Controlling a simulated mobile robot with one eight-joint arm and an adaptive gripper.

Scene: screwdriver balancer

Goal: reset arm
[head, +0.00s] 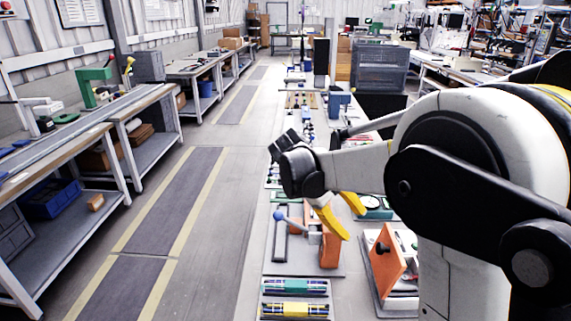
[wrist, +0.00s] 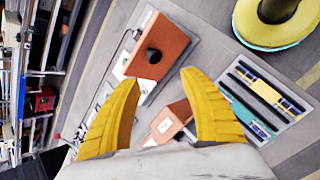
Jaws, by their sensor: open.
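My gripper (head: 352,225) hangs above the workbench with its two yellow fingers apart and nothing between them. In the wrist view the gripper (wrist: 160,78) is also open, with the two fingertips well separated. An orange block (head: 330,248) with a blue-balled lever (head: 279,215) stands on the bench below and beside the fingers. It also shows in the wrist view (wrist: 176,110), partly hidden by the gripper. I cannot tell the exact gap between fingers and block.
A tilted orange board (head: 386,262) with a black knob stands to the right. It also shows in the wrist view (wrist: 168,62). A tray (head: 263,307) holding green and yellow items lies at the bench's near end. The floor aisle (head: 210,215) on the left is clear.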

